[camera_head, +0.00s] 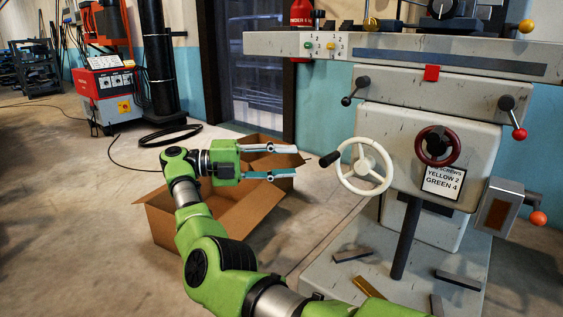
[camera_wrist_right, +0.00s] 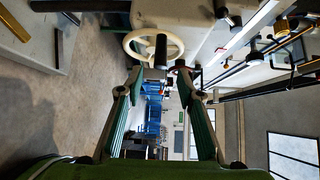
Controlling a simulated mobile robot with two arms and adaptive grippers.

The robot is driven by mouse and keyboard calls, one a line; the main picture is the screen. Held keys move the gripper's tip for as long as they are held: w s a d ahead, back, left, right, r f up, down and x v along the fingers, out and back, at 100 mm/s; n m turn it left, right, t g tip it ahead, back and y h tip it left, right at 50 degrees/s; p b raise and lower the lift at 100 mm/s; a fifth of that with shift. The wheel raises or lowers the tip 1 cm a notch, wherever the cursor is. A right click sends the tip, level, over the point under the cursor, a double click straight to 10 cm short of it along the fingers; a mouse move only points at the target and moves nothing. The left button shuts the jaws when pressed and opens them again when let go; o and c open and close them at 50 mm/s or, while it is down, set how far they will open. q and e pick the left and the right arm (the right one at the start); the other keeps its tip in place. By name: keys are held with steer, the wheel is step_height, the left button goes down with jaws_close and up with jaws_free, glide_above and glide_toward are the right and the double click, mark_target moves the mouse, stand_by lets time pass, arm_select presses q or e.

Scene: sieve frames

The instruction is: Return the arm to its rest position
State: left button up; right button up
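My right arm, green with grey joints, rises from the bottom of the head view and bends towards the machine. My right gripper (camera_head: 291,160) points right, with its two fingers spread apart and nothing between them. It is over the open cardboard box (camera_head: 213,211) and left of the white handwheel (camera_head: 365,186), with a gap to the wheel's black handle. In the right wrist view, the gripper (camera_wrist_right: 160,76) also shows open, with the wheel (camera_wrist_right: 176,48) beyond its fingertips. My left gripper is not in view.
The grey machine (camera_head: 428,110) fills the right side, with knobs, levers and a label. Metal bars lie on its base (camera_head: 325,277). A red welding unit (camera_head: 104,98) and a black cable coil (camera_head: 171,136) stand back left.

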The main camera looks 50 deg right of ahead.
steer(key=shift+w+a, duration=0.2)
steer(key=shift+a, duration=0.05)
stand_by(0.5)
